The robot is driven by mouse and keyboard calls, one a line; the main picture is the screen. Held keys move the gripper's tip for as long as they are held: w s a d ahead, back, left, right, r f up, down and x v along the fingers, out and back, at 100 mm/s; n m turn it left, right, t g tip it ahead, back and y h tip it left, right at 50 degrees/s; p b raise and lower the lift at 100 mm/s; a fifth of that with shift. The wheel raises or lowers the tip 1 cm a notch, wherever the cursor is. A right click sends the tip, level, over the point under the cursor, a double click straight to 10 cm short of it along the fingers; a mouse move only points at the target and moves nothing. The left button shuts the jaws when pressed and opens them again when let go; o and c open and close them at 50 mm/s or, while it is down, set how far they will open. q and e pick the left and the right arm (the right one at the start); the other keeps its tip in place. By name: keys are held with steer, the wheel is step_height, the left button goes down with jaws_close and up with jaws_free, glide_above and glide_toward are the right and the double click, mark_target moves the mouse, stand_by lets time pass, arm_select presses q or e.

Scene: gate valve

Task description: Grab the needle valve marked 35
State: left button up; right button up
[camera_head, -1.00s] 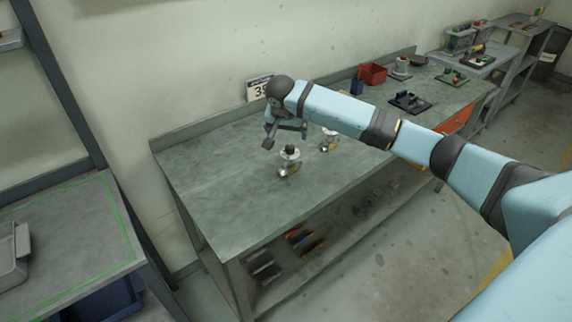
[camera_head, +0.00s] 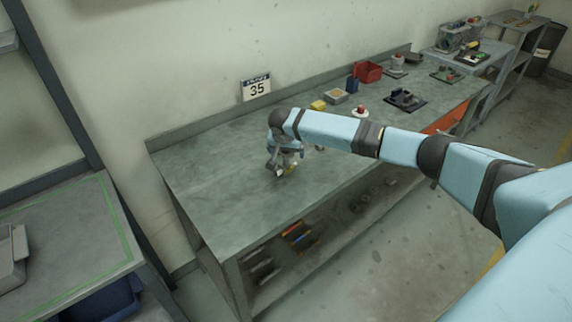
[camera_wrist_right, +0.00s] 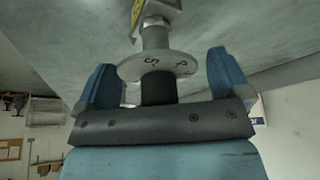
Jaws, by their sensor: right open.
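The needle valve (camera_head: 291,163) stands on the bench, mostly hidden by my right gripper (camera_head: 280,163) in the head view. In the right wrist view the valve's metal body (camera_wrist_right: 156,22), its pale round disc (camera_wrist_right: 158,66) with dark characters, and its black knob (camera_wrist_right: 158,90) show. One character looks like a 5; the rest is unclear. My right gripper (camera_wrist_right: 165,82) is open, with its blue fingers on either side of the disc and knob. Gaps show beside the knob. A sign reading 35 (camera_head: 256,89) stands at the wall behind. My left gripper is out of view.
A second valve (camera_head: 320,148) is mostly hidden behind my right arm. Farther right on the bench are a yellow item (camera_head: 318,105), a grey box (camera_head: 337,96), a red bin (camera_head: 368,72) and a black plate (camera_head: 405,100). The bench's left part (camera_head: 205,165) is clear.

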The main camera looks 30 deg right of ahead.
steer(key=shift+r, duration=0.1)
steer(key=c, duration=1.6)
